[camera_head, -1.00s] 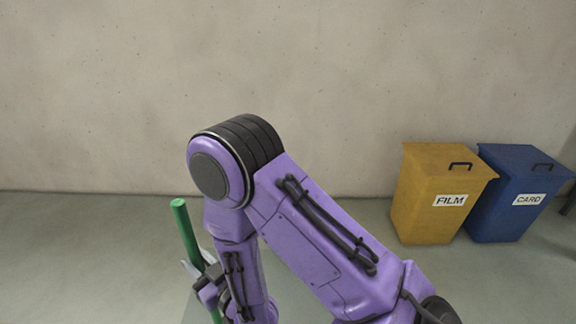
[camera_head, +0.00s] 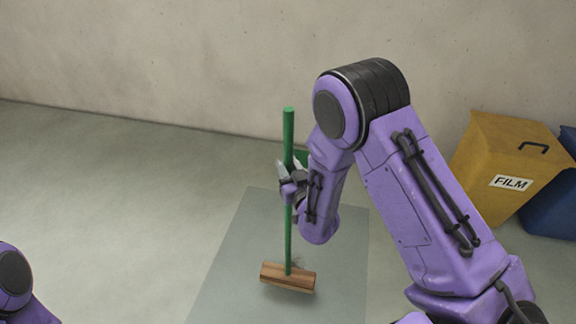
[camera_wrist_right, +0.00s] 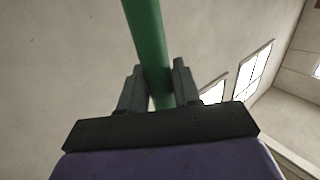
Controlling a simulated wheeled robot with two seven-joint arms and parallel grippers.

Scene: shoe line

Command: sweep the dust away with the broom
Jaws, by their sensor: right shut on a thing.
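The broom (camera_head: 288,240) has a green handle and a brown wooden head (camera_head: 287,277). It stands nearly upright, with its head low over a grey mat; I cannot tell if it touches. My right gripper (camera_head: 287,174) is shut on the upper part of the green handle. The right wrist view shows the handle (camera_wrist_right: 147,42) between both fingers (camera_wrist_right: 160,88). A small dark smudge (camera_head: 298,262) just behind the head may be dust; it is too small to be sure. My left gripper is out of view; only part of my left arm shows at the lower left.
The grey mat (camera_head: 235,250) lies on the floor, which is clear to its left. A yellow bin (camera_head: 505,155) marked FILM and a blue bin (camera_head: 555,205) stand at the right. A green thing (camera_head: 301,157) shows partly behind my right gripper. A wall (camera_head: 150,60) closes the back.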

